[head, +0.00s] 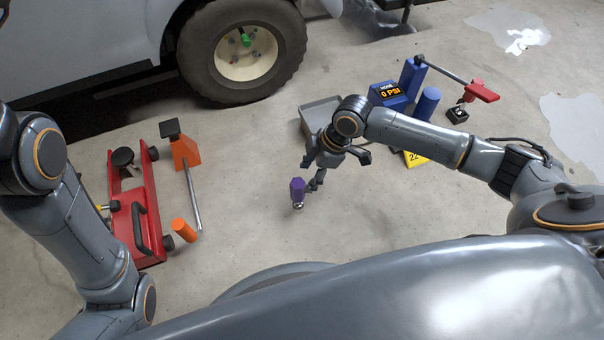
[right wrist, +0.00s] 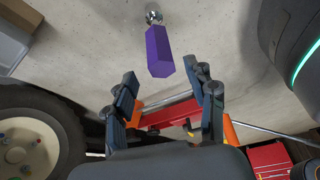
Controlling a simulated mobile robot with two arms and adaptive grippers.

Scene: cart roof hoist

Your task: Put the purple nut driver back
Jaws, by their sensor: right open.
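The purple nut driver (head: 297,189) is on the open floor in the middle of the head view, purple handle up and silver socket end down. In the right wrist view its purple handle (right wrist: 159,52) lies just beyond the fingertips. My right gripper (head: 316,180) is just right of the handle in the head view. Its two fingers are spread apart in the right wrist view (right wrist: 167,88), with nothing between them. A grey tray (head: 308,126) stands behind my right wrist, partly hidden by it. My left arm shows at the left, but its gripper is out of view.
A red floor jack (head: 125,215), an orange stand (head: 186,153) and an orange-gripped rod (head: 184,230) are at the left. A vehicle wheel (head: 240,50) stands at the back. A blue unit reading 0 PSI (head: 388,95) is at the right. Floor around the driver is clear.

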